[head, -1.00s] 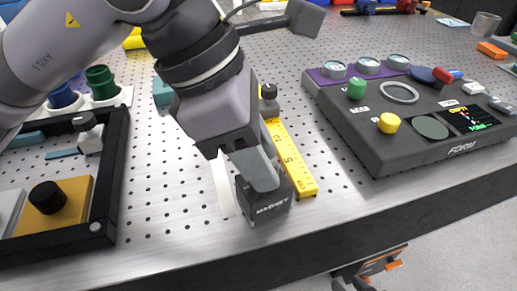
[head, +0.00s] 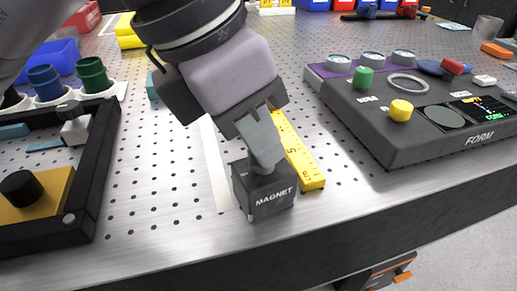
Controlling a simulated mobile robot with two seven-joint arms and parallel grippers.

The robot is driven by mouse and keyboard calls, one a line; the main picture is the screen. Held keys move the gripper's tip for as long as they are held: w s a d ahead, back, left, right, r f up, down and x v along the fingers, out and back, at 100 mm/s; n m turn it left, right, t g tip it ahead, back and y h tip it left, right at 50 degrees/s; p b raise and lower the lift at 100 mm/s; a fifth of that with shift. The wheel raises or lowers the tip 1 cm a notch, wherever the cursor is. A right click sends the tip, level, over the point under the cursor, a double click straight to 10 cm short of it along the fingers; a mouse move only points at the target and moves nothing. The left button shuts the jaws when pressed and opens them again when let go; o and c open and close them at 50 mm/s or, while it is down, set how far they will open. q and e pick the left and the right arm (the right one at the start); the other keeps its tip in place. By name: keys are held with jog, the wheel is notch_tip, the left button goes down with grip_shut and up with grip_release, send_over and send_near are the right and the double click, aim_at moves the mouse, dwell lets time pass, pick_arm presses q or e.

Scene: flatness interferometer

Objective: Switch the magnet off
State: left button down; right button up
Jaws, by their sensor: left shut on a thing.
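The magnet is a dark block (head: 268,196) with white lettering "MAGNET" on its front face. It stands on the perforated metal table near the front edge. My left gripper (head: 266,160) comes down from above and is shut at the top of the block; its fingers hide what they grip there, so I cannot see the switch or its position. My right gripper (head: 385,272) seems to show below the table edge at the bottom, dark with orange parts; its fingers cannot be made out.
A yellow ruler (head: 298,155) lies just right of the magnet, and a white strip (head: 214,165) lies to its left. A dark FORM console (head: 400,145) stands at right. A black-framed tray (head: 92,185) is at left, with green (head: 92,75) and blue (head: 45,83) cups behind it.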

dwell(0.4)
pick_arm(q)
jog(key=c, duration=1.2)
grip_release()
jog(key=p+v, duration=0.1)
jog(key=v, duration=0.6)
jog(key=shift+r, duration=0.1)
